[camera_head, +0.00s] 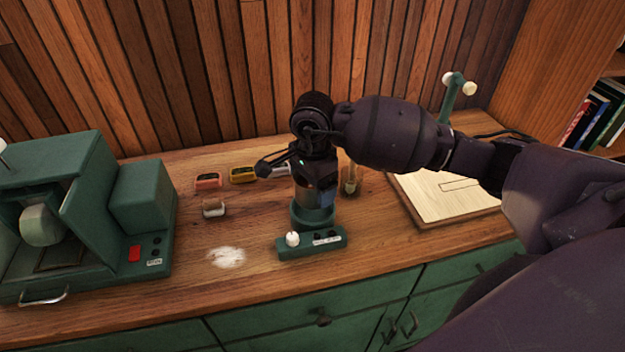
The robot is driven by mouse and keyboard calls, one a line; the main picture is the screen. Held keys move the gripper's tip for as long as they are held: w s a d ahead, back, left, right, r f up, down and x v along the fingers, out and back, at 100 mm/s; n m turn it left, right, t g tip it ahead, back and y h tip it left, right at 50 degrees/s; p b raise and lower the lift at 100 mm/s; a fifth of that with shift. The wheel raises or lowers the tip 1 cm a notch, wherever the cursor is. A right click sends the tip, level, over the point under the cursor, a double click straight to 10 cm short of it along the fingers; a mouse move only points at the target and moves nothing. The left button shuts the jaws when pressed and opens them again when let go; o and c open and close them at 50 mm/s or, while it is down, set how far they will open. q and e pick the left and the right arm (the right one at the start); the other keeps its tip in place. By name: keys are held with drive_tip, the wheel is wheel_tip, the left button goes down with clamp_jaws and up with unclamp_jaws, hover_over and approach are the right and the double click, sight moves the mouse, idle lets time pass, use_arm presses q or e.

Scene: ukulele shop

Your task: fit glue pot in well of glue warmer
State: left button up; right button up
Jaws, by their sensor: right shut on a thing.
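The green glue warmer (285,246) stands on the wooden bench, with a white knob at its front left and a round well (313,217) behind its control panel. My right gripper (318,182) points down over the well and is shut on the glue pot (314,198), a dark brownish-grey vessel largely hidden by the fingers. The pot is directly above or partly inside the well's ring; I cannot tell whether it touches or is seated. My left gripper is not in view.
A large green machine (88,215) stands at the left. Small red (208,181) and yellow (243,175) items lie behind the warmer, and a small jar (350,182) stands close at its right. A pale board (445,205) lies further right. White powder (227,257) marks the front left.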

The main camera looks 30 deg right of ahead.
sight(313, 199)
drive_tip(key=shift+f+b, duration=0.5)
drive_tip(key=shift+f, duration=0.75)
drive_tip(key=shift+f+b, duration=0.8)
drive_tip(key=shift+f, duration=0.25)
drive_tip(key=o, duration=0.9)
drive_tip(key=shift+r, duration=0.15)
